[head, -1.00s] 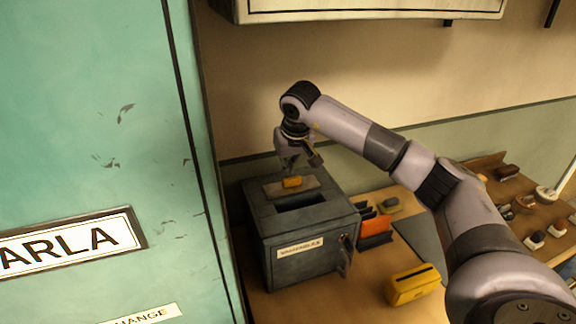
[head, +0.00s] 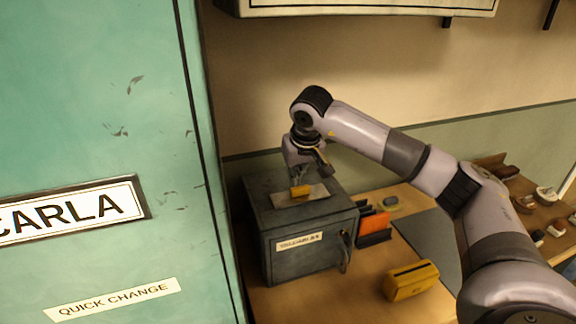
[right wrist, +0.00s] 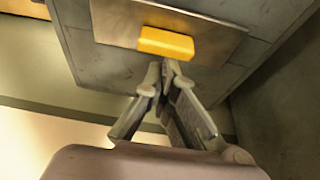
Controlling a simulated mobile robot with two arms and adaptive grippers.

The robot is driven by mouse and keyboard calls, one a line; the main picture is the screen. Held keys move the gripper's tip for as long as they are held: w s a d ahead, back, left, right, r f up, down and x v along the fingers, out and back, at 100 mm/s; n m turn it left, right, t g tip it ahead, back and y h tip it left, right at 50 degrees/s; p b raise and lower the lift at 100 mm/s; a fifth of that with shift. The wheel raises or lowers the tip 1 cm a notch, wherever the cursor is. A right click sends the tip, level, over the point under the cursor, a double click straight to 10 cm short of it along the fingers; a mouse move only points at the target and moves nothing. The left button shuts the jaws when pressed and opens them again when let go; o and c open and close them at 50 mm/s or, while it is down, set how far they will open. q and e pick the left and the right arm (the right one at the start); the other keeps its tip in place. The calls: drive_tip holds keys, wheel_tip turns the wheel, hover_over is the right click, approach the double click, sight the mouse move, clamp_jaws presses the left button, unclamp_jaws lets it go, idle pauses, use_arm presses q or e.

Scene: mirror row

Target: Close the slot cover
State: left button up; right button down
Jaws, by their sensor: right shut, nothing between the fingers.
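The slot cover is a flat grey plate (head: 316,197) with a yellow knob (head: 299,191), on top of a dark grey metal box (head: 300,262). In the head view no open slot shows on the box top. The plate (right wrist: 215,40) and the knob (right wrist: 166,43) also show in the right wrist view. My right gripper (head: 299,180) is shut and empty, its tips (right wrist: 168,75) close beside the knob on its far side. I cannot tell whether they touch it. My left gripper is not in view.
A teal locker door (head: 90,130) stands close on the left. Right of the box are an orange and black holder (head: 374,225), a grey mat (head: 428,240) and a yellow box (head: 411,281) on the wooden table. A white cabinet (head: 370,8) hangs above.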

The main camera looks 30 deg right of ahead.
sight(301, 200)
drive_tip(key=shift+s+a+f, duration=0.1)
drive_tip(key=shift+s, duration=0.15)
drive_tip(key=d+v, duration=0.1)
drive_tip(key=v, duration=1)
drive_tip(key=shift+w+a+r, duration=0.2)
drive_tip(key=shift+a+r, duration=0.2)
drive_tip(key=shift+r, duration=0.05)
